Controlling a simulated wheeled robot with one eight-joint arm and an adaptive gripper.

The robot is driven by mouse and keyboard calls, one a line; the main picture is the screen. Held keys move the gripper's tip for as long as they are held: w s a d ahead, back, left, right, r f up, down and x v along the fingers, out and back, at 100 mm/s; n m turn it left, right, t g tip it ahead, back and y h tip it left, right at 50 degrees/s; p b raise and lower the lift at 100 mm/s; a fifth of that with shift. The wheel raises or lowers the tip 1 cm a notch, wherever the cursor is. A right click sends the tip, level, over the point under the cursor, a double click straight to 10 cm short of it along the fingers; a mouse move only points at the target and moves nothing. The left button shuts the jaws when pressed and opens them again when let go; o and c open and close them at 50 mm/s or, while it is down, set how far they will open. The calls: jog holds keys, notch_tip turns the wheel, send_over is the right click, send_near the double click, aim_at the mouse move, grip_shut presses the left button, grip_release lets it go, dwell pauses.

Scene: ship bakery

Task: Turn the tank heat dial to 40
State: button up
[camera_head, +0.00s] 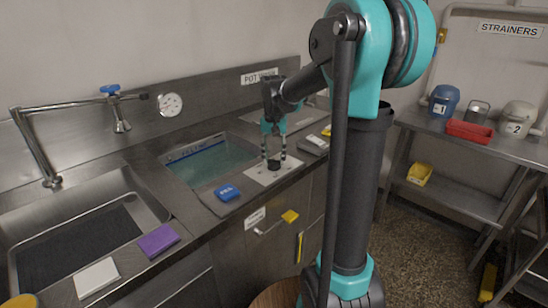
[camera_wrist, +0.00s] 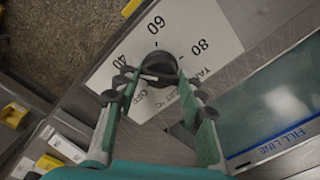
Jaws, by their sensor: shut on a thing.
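The tank heat dial (camera_wrist: 158,64) is a dark round knob on a white plate (camera_wrist: 215,30) marked OFF, 40, 60 and 80. In the head view the dial (camera_head: 274,166) sits on its plate (camera_head: 258,175) on the steel counter, beside the water tank. My gripper (camera_wrist: 157,80) points down with its two fingers on either side of the knob and is shut on it; it also shows in the head view (camera_head: 275,158). The fingers partly cover the knob and the OFF mark. I cannot tell which number the knob's pointer faces.
The water-filled tank (camera_head: 212,159) lies left of the dial. A blue block (camera_head: 227,192) is on the counter near its front edge. A grey device (camera_head: 315,145) stands right of the plate. The sink (camera_head: 120,200) is farther left.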

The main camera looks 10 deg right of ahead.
aim_at(274, 160)
jog(key=o, duration=1.2)
jog(key=shift+c, duration=0.2)
notch_tip(274, 160, up, 12)
